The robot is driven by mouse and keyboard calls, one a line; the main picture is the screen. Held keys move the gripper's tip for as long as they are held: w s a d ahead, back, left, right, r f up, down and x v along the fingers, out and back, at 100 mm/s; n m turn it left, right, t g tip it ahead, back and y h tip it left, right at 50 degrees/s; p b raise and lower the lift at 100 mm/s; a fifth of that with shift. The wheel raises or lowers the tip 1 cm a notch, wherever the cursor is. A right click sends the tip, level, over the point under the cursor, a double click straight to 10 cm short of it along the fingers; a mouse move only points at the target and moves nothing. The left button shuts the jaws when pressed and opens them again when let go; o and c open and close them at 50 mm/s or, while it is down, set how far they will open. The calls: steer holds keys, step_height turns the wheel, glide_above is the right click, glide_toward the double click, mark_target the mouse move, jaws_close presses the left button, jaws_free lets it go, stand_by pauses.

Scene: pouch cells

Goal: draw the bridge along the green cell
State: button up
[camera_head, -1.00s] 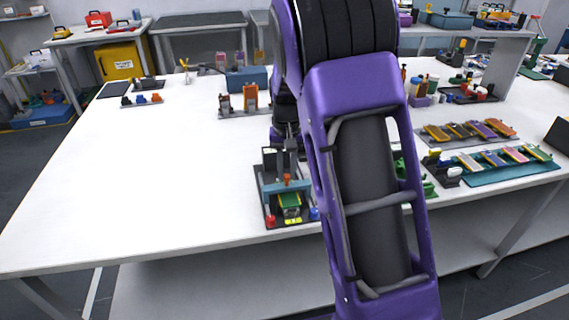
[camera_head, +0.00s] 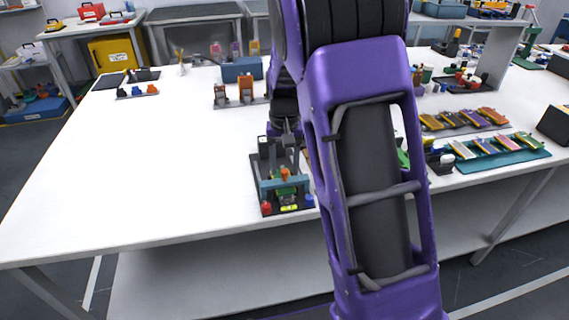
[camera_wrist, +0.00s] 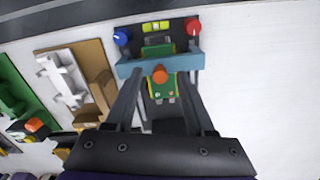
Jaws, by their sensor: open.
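The bridge (camera_wrist: 160,64) is a blue-grey crossbar with an orange knob (camera_wrist: 160,75). It spans the green cell (camera_wrist: 163,88), which lies flat in a dark fixture. The cell shows on both sides of the bar in the wrist view. The bridge (camera_head: 285,184) also shows in the head view, near the table's front edge. My gripper (camera_wrist: 158,80) is open, its dark fingers on either side of the knob. I cannot tell whether they touch anything.
The fixture's front has a blue knob (camera_wrist: 122,36), a red knob (camera_wrist: 193,26) and a yellow-green level (camera_wrist: 156,27). A brown fixture with a white part (camera_wrist: 66,82) stands to the left in the wrist view. White table is clear to the right there.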

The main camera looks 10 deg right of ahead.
step_height(320, 180, up, 18)
steer(key=p, duration=0.2)
steer(key=shift+f+p, duration=0.25)
steer(key=shift+p, duration=0.15)
